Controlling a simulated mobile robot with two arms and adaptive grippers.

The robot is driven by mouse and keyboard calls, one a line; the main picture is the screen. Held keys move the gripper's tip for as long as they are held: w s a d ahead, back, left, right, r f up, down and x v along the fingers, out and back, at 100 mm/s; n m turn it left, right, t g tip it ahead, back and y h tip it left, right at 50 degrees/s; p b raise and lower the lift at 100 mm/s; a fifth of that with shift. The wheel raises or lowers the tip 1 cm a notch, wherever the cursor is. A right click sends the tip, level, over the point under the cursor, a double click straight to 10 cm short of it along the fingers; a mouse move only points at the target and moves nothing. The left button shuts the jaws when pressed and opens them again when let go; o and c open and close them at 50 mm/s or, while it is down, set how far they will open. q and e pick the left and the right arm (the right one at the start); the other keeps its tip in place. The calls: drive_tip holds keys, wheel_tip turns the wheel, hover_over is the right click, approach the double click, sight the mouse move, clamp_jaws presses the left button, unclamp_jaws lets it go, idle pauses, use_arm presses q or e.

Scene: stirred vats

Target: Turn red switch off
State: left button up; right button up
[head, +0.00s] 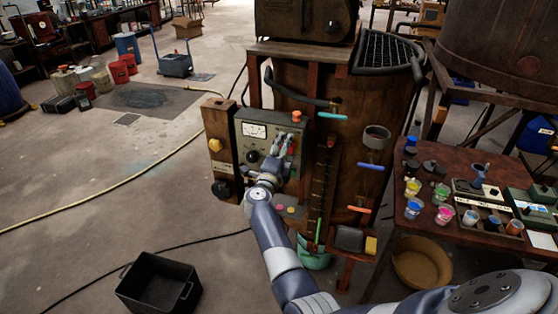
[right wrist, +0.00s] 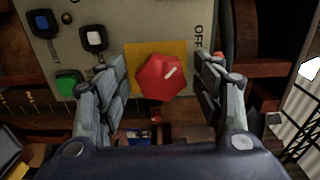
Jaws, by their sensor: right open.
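The red switch (right wrist: 161,77) is a faceted red knob on a yellow square plate (right wrist: 140,54) in the right wrist view. My right gripper (right wrist: 160,66) is open, with one finger on each side of the knob and a visible gap to both. In the head view my right gripper (head: 282,143) is at the grey control panel (head: 243,143) and hides part of it; I cannot clearly make out the knob there. My left gripper is not in view.
The panel also carries a dial gauge (head: 255,130) and, in the wrist view, a green button (right wrist: 67,83) and a blue button (right wrist: 40,20). A table (head: 400,235) with colored cups stands at the right. A black crate (head: 150,283) sits on the floor.

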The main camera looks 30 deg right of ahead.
drive_tip(key=s+a+m+b, duration=0.75)
drive_tip(key=m+b, duration=1.05)
drive_tip(key=b, duration=0.5)
drive_tip(key=w+a+f+n+t+y, duration=0.1)
drive_tip(key=a+f+n+t, duration=0.1)
drive_tip(key=f+n, duration=0.5)
drive_tip(key=w+a+f+n+t+y, duration=0.2)
drive_tip(key=a+f+n, duration=0.2)
drive_tip(key=f+n, duration=0.4)
drive_tip(key=w+a+f+n+t+y, duration=0.1)
drive_tip(key=a+f+n+t+y, duration=0.1)
drive_tip(key=f+n, duration=0.5)
wheel_tip(320, 180, down, 3)
drive_tip(key=shift+w+a+r+n+t+b, duration=0.1)
drive_tip(key=shift+w+a+n+t+b, duration=0.2)
drive_tip(key=shift+a, duration=0.45)
